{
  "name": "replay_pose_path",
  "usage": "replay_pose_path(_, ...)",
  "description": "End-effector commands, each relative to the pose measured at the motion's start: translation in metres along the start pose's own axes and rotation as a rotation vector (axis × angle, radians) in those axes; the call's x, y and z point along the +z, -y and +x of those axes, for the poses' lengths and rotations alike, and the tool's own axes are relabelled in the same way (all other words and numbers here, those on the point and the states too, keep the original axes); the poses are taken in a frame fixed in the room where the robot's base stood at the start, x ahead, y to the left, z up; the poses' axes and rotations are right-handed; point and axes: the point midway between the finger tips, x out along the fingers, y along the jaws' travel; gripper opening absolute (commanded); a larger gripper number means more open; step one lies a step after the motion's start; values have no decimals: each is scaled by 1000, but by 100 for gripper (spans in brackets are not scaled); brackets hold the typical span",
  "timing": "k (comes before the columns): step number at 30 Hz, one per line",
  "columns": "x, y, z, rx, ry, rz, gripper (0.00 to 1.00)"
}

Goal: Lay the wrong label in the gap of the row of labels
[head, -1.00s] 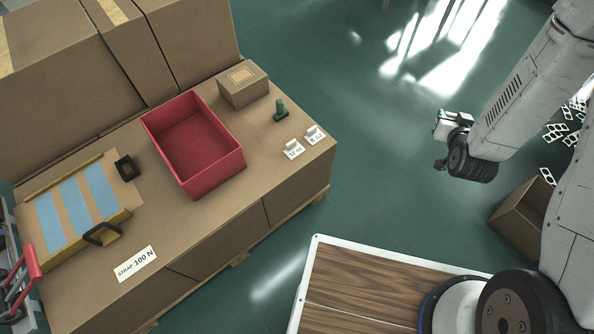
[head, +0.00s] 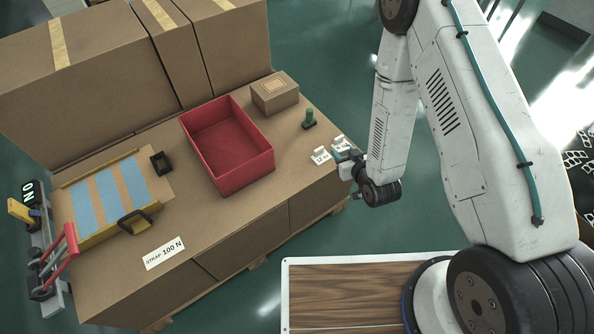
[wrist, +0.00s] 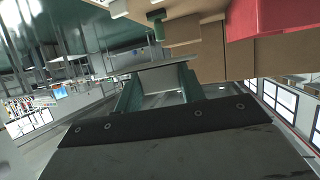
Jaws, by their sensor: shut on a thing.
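Two small white labels with raised tabs are at the right end of the cardboard-topped bench in the head view. The nearer label (head: 320,156) seems to read 12 oz. The farther label (head: 340,144) seems to read 8 oz and is partly hidden by my gripper (head: 347,159). My gripper is shut on this farther label, which still appears to be at its place on the bench edge. In the wrist view, a pale plate (wrist: 165,78) sits between the green fingers of my gripper (wrist: 157,88). I cannot make out a clear row of labels with a gap.
A red open bin (head: 228,150) stands mid-bench, with a small carton (head: 274,95) and green peg (head: 310,120) beyond. A yellow-edged board with blue strips (head: 108,195) and a STRAP 100 N card (head: 165,254) are at left. Tall cartons (head: 100,75) line the back.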

Motion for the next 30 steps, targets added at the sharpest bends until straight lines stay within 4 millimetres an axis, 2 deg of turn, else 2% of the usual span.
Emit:
replay_pose_path(1,23,18,1,-45,8,-16,18)
replay_pose_path(6,72,63,-3,-163,-1,-54,18)
replay_pose_path(9,91,79,-7,-206,-7,-64,18)
replay_pose_path(12,100,89,-9,-232,-11,-71,18)
replay_pose_path(14,102,92,-7,-238,-13,-73,18)
replay_pose_path(17,98,96,8,-243,-17,-75,18)
replay_pose_path(27,69,109,92,-240,-19,-74,18)
replay_pose_path(30,63,112,112,-240,-16,-73,18)
